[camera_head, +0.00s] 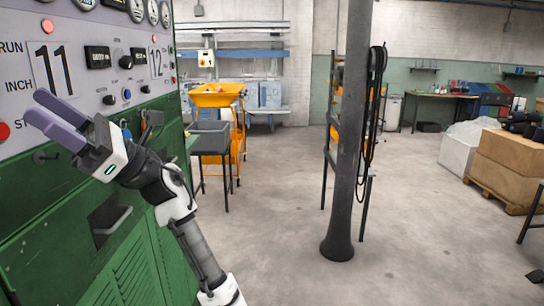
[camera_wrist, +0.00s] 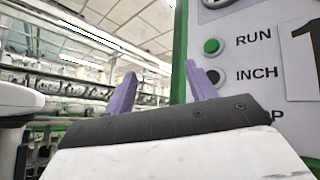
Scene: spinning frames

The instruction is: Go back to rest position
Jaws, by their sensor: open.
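My gripper (camera_head: 50,121) is at the left in the head view, raised in front of a green machine (camera_head: 120,240) with a grey control panel (camera_head: 90,107). Its two purple fingers stand apart, with nothing between them. In the wrist view my gripper (camera_wrist: 160,85) also shows its fingers spread and empty, pointing up toward the ceiling. The panel's RUN and INCH labels with a green button (camera_wrist: 212,46) and a black button (camera_wrist: 214,76) are to the right of the fingers. I cannot tell whether a finger touches the panel.
A dark pillar (camera_head: 346,150) stands in the middle. Behind the machine are an orange cart (camera_head: 217,95) and a small dark table (camera_head: 211,140). Cardboard boxes (camera_head: 510,160) sit on a pallet at the right. The grey floor (camera_head: 280,230) between machine and pillar is clear.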

